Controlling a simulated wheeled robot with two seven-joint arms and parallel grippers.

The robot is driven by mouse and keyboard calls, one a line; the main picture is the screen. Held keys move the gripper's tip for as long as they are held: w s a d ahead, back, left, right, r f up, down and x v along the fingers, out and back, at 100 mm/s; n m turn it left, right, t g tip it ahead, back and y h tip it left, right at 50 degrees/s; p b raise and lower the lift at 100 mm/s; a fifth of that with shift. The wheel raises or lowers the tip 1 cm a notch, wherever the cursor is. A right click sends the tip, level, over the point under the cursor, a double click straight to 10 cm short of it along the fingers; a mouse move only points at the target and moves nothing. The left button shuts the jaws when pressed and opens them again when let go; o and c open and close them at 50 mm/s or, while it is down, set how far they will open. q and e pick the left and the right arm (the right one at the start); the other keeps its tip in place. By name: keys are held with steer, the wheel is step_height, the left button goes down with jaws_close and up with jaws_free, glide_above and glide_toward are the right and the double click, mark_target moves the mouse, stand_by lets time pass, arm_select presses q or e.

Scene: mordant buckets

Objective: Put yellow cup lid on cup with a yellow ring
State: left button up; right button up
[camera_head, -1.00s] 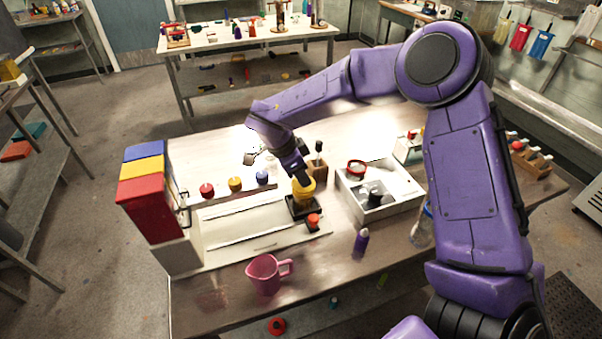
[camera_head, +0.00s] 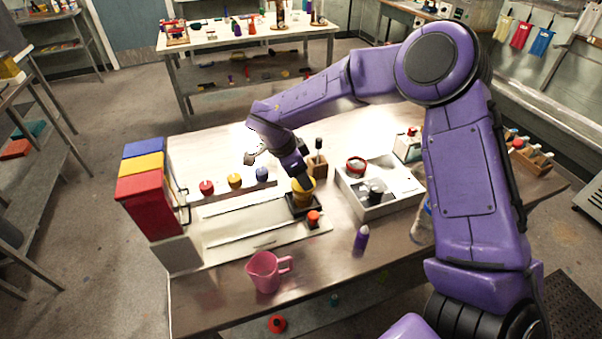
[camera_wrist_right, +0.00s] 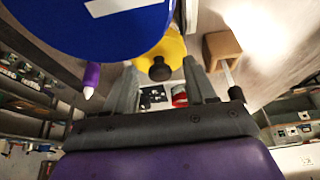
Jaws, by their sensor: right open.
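My right gripper (camera_head: 302,180) points down at a yellow piece (camera_head: 304,193) on a small black stand (camera_head: 293,211). In the right wrist view, my right gripper (camera_wrist_right: 162,70) has its fingers apart, with a yellow round lid-like piece (camera_wrist_right: 170,46) and its dark knob just beyond and between the tips. Whether a finger touches it I cannot tell. The cup and any ring under the yellow piece are mostly hidden by the gripper. A red, a yellow (camera_head: 235,181) and a blue round piece stand in a row on a ledge to the left. My left gripper is out of view.
Red, yellow and blue bins (camera_head: 146,195) stand at the left. A pink jug (camera_head: 267,272) and a purple bottle (camera_head: 361,238) are near the front edge. A white tray box (camera_head: 392,205) is right of the stand, a wooden block (camera_head: 317,168) behind it. A large blue disc (camera_wrist_right: 85,25) covers the wrist view's top left.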

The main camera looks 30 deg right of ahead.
steer(key=b+v, duration=0.2)
steer(key=v, duration=0.8)
steer(key=shift+a+r, duration=0.15)
steer(key=shift+r, duration=0.1)
